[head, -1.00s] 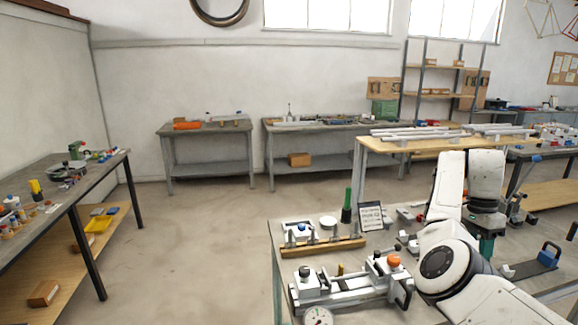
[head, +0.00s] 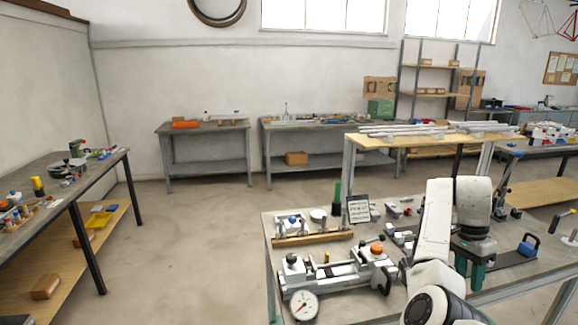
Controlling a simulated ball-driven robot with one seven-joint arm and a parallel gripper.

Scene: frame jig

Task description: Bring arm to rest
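My arm's white links rise at the right of the head view, over the near workbench (head: 345,296). My gripper (head: 469,272) hangs from a dark wrist and points down, with two teal fingers that appear apart and nothing seen between them. It is above the right part of the bench, left of a blue-handled tool (head: 528,246). The fingertips' distance from the bench top is hard to tell.
On the near bench are a clamp jig (head: 335,273) with an orange knob, a dial gauge (head: 303,305), a wooden rail (head: 312,238), a green cylinder (head: 337,196) and a small sign (head: 359,209). Floor is clear to the left, up to a side bench (head: 60,193).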

